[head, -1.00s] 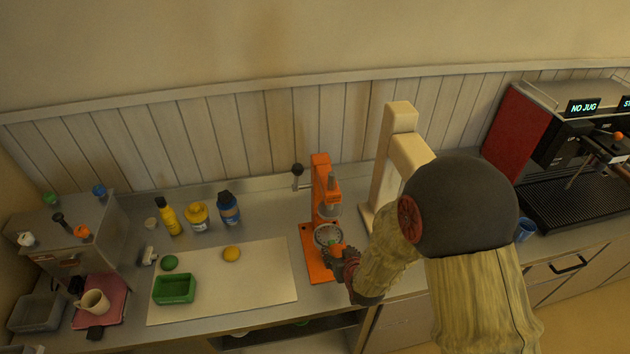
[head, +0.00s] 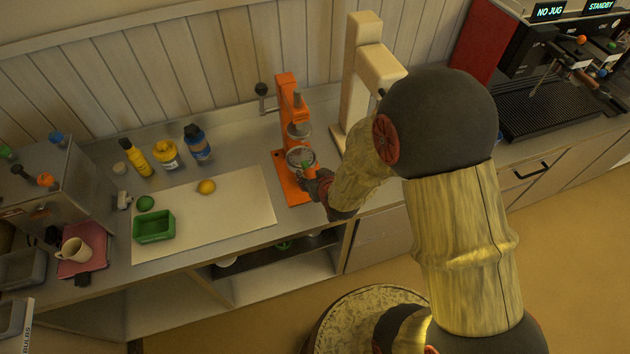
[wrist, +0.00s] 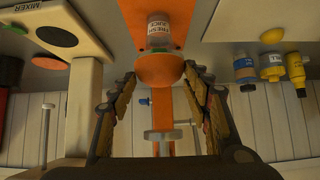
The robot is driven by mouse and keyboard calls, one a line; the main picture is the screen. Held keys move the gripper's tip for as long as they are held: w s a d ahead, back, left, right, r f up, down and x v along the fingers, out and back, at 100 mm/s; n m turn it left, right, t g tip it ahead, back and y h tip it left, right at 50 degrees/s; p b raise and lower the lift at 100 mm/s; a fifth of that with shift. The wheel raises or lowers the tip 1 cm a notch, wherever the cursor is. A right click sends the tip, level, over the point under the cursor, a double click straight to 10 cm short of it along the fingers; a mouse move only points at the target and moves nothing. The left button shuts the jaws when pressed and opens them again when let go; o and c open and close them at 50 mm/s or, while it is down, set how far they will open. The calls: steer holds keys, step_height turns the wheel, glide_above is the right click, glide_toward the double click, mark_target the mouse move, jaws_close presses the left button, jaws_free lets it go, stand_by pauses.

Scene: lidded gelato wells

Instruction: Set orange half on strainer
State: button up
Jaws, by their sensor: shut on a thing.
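The orange half (wrist: 160,67) shows as an orange dome between my gripper's (wrist: 161,75) fingertips in the wrist view. My gripper is shut on it. In the head view my gripper (head: 314,180) is at the front of the orange press (head: 288,105), right beside the round grey strainer (head: 299,157). The fingers and arm hide most of the fruit there, and I cannot tell whether it touches the strainer. A clear jar (wrist: 160,27) labelled as fresh juice shows beyond the orange half in the wrist view.
A cream mixer (head: 362,70) stands close right of the press. Left are a white board (head: 238,212), green tray (head: 154,227), lemon (head: 206,187), lime (head: 146,203) and bottles (head: 198,143). A coffee machine (head: 550,60) is at the far right.

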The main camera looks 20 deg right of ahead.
steer(key=b, duration=0.5)
glide_above(303, 159)
steer(key=shift+w, duration=0.2)
stand_by(0.6)
steer(key=shift+b, duration=0.3)
stand_by(1.1)
steer(key=shift+f+b, duration=0.9)
steer(key=shift+f, duration=0.1)
stand_by(0.7)
steer(key=o, duration=1)
steer(key=shift+s, duration=0.15)
steer(key=shift+s+r+p, duration=0.15)
steer(key=shift+s+r, duration=0.2)
steer(key=shift+s, duration=1.15)
steer(key=shift+s+r+p, duration=0.1)
steer(key=shift+s+r, duration=0.2)
steer(key=shift+s, duration=1.2)
steer(key=shift+s+r+p, duration=0.15)
steer(key=shift+s+r, duration=0.2)
steer(key=shift+s, duration=1.15)
